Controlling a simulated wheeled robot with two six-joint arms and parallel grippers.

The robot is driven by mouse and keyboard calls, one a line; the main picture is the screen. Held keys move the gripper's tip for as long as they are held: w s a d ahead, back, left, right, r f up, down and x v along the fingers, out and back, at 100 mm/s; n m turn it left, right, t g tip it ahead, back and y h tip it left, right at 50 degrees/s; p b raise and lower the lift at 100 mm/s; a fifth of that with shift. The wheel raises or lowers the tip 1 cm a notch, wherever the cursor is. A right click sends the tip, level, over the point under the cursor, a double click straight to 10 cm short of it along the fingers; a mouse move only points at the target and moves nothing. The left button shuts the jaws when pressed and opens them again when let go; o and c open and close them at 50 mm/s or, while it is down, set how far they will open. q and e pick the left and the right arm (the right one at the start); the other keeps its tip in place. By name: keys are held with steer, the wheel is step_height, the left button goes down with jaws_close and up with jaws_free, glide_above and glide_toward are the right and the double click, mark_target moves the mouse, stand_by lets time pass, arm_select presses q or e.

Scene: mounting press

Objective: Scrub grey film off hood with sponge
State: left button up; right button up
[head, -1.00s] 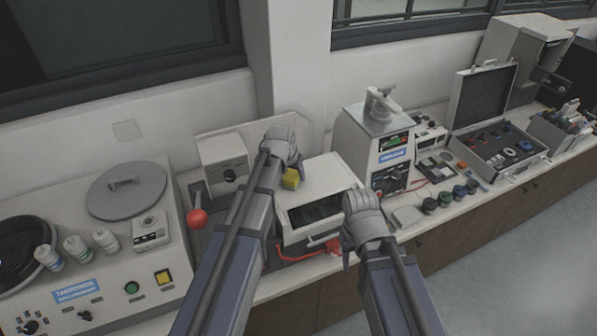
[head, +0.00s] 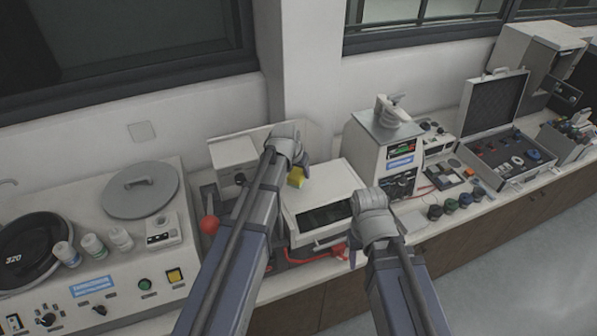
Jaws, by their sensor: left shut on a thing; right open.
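My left gripper (head: 292,158) is shut on a yellow and green sponge (head: 296,177). It holds the sponge at the back left part of the white hood (head: 333,187), the boxy cover with a dark front window. Whether the sponge touches the hood's top is hard to tell. I cannot make out grey film on the hood at this size. My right gripper (head: 358,228) is open and empty, in front of the hood's right front corner. My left arm hides part of the machine left of the hood.
A red ball-ended lever (head: 209,224) stands left of my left arm. A polisher (head: 110,235) with a round lid and bottles fills the left bench. A tall unit (head: 384,150), small dark jars (head: 450,206) and an open case (head: 507,150) stand to the right.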

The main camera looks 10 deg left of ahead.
arm_select(q)
steer(key=shift+r+p, duration=0.65)
steer(key=shift+r, duration=0.4)
step_height(320, 180, up, 3)
steer(key=p, duration=0.3)
